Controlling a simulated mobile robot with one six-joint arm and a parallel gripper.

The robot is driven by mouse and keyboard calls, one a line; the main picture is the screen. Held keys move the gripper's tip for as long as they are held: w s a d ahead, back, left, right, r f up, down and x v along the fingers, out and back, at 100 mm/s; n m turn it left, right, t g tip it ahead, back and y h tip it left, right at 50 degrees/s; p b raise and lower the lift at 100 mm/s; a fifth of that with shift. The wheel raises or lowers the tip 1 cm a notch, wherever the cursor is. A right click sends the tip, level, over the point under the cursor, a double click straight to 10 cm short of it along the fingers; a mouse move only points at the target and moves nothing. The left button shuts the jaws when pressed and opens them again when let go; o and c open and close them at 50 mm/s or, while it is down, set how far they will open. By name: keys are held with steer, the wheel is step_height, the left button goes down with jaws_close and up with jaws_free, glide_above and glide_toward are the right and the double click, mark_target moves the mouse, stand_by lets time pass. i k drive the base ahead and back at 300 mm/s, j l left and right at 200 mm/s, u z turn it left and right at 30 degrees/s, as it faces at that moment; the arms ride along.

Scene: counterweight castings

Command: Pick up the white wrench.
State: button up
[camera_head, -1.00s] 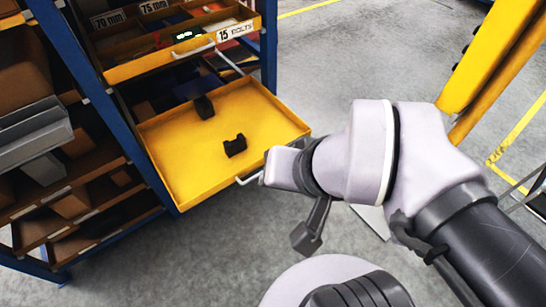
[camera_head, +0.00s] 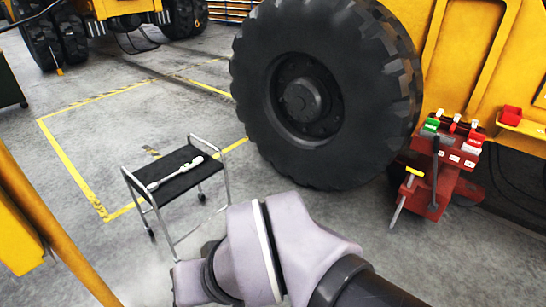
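A white wrench (camera_head: 176,173) lies on the black top of a small wheeled cart (camera_head: 158,199) in the left middle of the head view. A small green patch shows near its right end. My arm (camera_head: 262,250) fills the bottom centre, in front of and to the right of the cart. My gripper's fingers are not visible, so its opening and contents cannot be seen.
A large black tyre (camera_head: 395,85) of a yellow vehicle (camera_head: 455,60) stands behind the cart. A red tool stand (camera_head: 432,190) is at the right. A yellow post (camera_head: 40,225) is at the left edge. The floor around the cart is clear.

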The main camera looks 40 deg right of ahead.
mark_target(184, 168)
steer(key=z, duration=0.45)
steer(key=i+j+z, duration=0.35)
steer(key=i, duration=0.55)
steer(key=i+j+z, duration=0.35)
steer(key=i+j, duration=0.4)
steer(key=i+j+z, duration=0.3)
steer(key=i+j, duration=0.45)
steer(key=j, duration=0.15)
